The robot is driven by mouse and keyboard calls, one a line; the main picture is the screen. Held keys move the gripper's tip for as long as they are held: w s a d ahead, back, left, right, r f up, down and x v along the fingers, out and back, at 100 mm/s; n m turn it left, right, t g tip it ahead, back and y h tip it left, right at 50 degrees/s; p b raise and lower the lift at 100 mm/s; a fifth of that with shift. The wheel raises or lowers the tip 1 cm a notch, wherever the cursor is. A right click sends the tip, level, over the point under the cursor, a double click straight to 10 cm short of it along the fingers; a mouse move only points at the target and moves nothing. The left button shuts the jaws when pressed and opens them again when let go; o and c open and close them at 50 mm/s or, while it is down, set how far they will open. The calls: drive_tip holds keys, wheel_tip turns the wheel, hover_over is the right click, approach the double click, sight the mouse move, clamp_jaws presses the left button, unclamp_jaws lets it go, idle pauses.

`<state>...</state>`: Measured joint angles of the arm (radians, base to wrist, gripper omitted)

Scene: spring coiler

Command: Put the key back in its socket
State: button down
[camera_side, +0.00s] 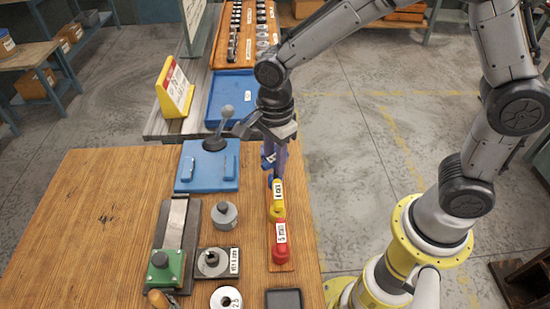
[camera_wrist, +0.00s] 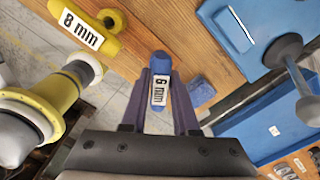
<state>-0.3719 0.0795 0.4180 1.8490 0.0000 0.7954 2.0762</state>
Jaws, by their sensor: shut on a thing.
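My gripper (camera_side: 275,160) has purple fingers and is shut on a blue key labelled "6 mm" (camera_wrist: 160,118). In the wrist view the key lies between the two fingers (camera_wrist: 160,100), with its label facing the camera. In the side view my fingers mostly hide it, above the far end of the row of coloured keys. A yellow key labelled "8 mm" (camera_side: 277,211) stands just nearer in that row; it also shows in the wrist view (camera_wrist: 106,42). A red key (camera_side: 282,254) stands nearest. I cannot tell whether the blue key touches the bench or a socket.
A blue plate with a grey ball-topped lever (camera_side: 222,112) stands left of my gripper. A grey knobbed cylinder (camera_side: 224,214), a green-ended fixture (camera_side: 166,270) and a dark square tray (camera_side: 284,300) are on the wooden bench (camera_side: 85,215). A blue tray (camera_side: 228,102) lies behind. The bench's left is clear.

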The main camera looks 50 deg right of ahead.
drive_tip(key=shift+c, duration=1.4)
unclamp_jaws()
wheel_tip(320, 180, up, 11)
drive_tip(key=shift+r, duration=0.15)
idle(0.4)
